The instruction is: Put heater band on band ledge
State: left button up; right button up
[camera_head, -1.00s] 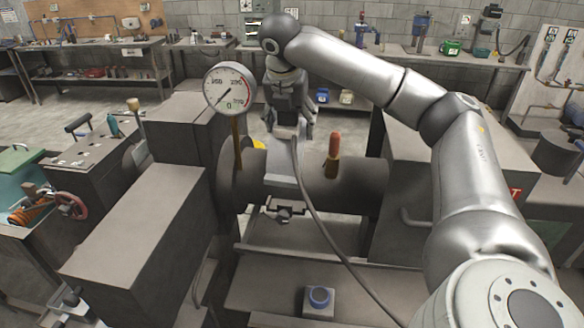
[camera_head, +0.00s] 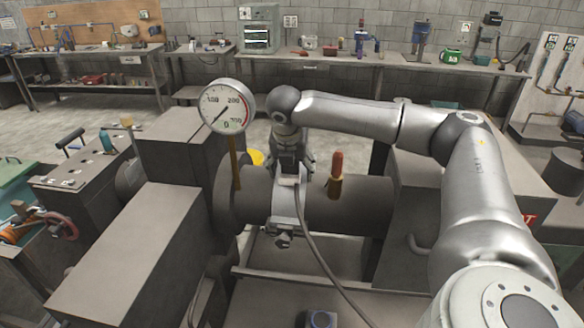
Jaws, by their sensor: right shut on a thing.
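The heater band (camera_head: 288,206) is a light grey metal band at the dark horizontal barrel (camera_head: 345,207). A bolted clamp (camera_head: 283,238) hangs at its lower front, and a grey cable runs from its top toward the lower right. My right gripper (camera_head: 291,172) points down over the barrel and is shut on the top of the heater band. Its fingertips are partly hidden. I cannot tell whether the band goes fully round the barrel or touches it. I cannot make out the band ledge for certain. My left gripper is not in view.
A round dial gauge (camera_head: 228,106) on a stem stands left of the band. Grey machine housings (camera_head: 130,250) flank the barrel. A flat grey surface (camera_head: 270,300) lies in front.

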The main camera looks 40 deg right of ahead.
jog(key=shift+f, duration=0.2)
jog(key=o, duration=1.3)
jog(key=shift+f, duration=0.15)
jog(key=shift+c, duration=0.2)
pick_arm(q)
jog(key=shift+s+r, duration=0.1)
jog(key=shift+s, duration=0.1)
pick_arm(e)
jog(key=o, duration=0.4)
jog(key=shift+s+a, duration=0.1)
jog(key=shift+s, duration=0.05)
jog(key=shift+r, duration=0.25)
jog(key=b+v, duration=0.2)
jog(key=v, duration=0.8)
jog(key=shift+a+r, duration=0.2)
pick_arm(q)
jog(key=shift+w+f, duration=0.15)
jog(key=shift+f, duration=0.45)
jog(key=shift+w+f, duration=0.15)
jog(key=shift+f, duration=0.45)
pick_arm(e)
jog(key=shift+s+a+r, duration=0.1)
jog(key=shift+s+r, duration=0.1)
jog(key=shift+r, duration=0.35)
